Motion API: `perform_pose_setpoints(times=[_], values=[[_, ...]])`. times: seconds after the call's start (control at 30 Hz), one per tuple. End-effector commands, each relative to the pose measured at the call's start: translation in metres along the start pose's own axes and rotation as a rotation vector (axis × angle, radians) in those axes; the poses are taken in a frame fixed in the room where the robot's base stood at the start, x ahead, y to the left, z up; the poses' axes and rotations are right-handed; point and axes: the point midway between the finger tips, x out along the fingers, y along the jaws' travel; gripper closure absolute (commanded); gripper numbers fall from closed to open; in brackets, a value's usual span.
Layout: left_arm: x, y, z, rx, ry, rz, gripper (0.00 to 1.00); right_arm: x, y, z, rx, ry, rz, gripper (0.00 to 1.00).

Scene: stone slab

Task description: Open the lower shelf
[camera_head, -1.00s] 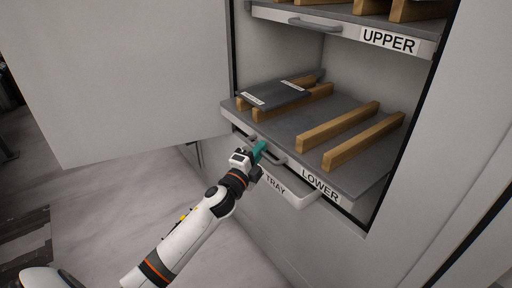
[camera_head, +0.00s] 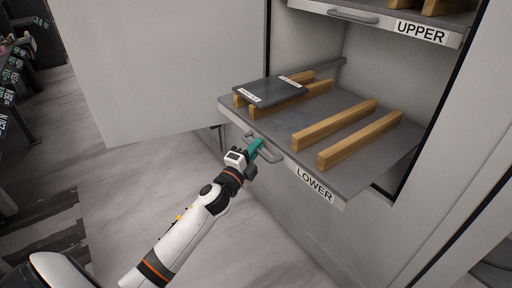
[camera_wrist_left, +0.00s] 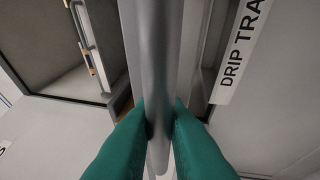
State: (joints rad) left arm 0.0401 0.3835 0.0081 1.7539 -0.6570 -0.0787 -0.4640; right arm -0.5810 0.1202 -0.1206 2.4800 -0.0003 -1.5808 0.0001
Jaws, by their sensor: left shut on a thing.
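The lower shelf (camera_head: 360,165) is a grey pull-out board with a white front edge labelled LOWER. It sticks out of the white cabinet in the head view. Its grey bar handle (camera_head: 272,155) is on the front edge. My left gripper (camera_head: 255,148) has teal fingers shut on this handle. In the left wrist view the fingers (camera_wrist_left: 160,125) close on both sides of the grey bar (camera_wrist_left: 155,60). My right gripper is not in view.
Wooden bars (camera_head: 345,135) and a dark slab (camera_head: 270,90) lie on the lower shelf. The upper shelf (camera_head: 375,20) is above. An open white door (camera_head: 170,70) stands to the left. A DRIP TRAY label (camera_wrist_left: 240,50) shows in the wrist view.

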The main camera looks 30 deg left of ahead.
Motion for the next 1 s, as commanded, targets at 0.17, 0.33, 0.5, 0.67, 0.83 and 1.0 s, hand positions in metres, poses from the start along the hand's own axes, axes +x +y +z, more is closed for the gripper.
perform_pose_setpoints(times=[0.17,0.33,0.5,0.67,0.83,1.0], values=[[-0.001,-0.001,0.000,0.000,0.000,-0.002,1.00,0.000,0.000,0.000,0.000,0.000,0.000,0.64],[0.000,-0.001,0.000,0.000,-0.001,-0.002,0.81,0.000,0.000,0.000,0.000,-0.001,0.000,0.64],[0.000,-0.001,0.000,0.000,-0.001,-0.001,0.79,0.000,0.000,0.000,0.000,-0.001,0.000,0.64],[-0.002,-0.001,0.000,0.000,0.000,-0.001,0.79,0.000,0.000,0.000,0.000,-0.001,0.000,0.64],[-0.022,-0.002,0.000,-0.001,0.001,-0.004,0.79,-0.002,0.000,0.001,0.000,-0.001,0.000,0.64],[-0.059,-0.002,0.000,-0.002,0.001,-0.005,0.79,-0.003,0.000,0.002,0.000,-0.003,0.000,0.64]])
